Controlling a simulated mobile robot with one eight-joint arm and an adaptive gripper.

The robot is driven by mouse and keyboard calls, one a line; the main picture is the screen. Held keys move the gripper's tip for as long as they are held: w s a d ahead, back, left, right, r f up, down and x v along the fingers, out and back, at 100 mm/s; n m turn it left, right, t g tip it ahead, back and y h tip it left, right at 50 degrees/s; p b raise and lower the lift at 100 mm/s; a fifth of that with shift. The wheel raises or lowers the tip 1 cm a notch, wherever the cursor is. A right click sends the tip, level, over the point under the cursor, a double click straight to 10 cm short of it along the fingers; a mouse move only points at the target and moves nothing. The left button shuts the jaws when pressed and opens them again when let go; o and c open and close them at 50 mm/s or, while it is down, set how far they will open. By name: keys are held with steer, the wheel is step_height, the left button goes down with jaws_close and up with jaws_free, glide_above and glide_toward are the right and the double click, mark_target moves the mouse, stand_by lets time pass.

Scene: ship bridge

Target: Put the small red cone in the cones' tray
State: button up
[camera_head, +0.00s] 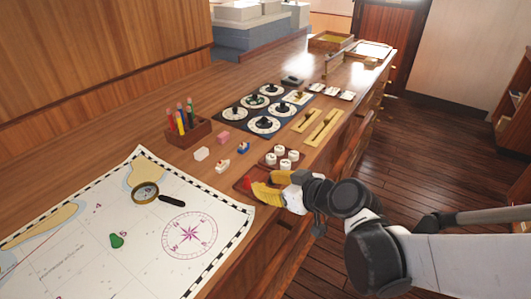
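A small red shape (248,183), which looks like the red cone, shows at the left tips of my gripper's yellow fingers. My gripper (258,187) reaches in from the right, low over a dark red-brown tray (241,186) at the table's front edge. This seems to be the cones' tray. The fingers hide much of the tray. I cannot tell whether they grip the red shape or whether it touches the tray floor.
A tray of white round pieces (283,157) stands just behind my gripper. Small blocks (202,153), a pencil holder (190,133) and a dial board (262,107) stand farther back. A chart (100,225) with a magnifier (146,193) and green piece (117,240) lies left.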

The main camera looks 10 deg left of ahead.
steer(key=shift+v, duration=1.1)
steer(key=s+d+m+h, duration=0.5)
steer(key=s+d, duration=0.1)
steer(key=d, duration=0.7)
steer(key=s+d+r+m+h, duration=0.1)
steer(key=s+d+m+h, duration=0.3)
steer(key=d, duration=0.9)
steer(key=s+m, duration=0.1)
steer(key=s, duration=0.1)
steer(key=shift+s+d+g+h, duration=0.25)
steer(key=shift+d+g+h, duration=0.05)
steer(key=shift+h, duration=0.1)
steer(key=shift+a+r, duration=0.1)
steer(key=shift+r, duration=0.05)
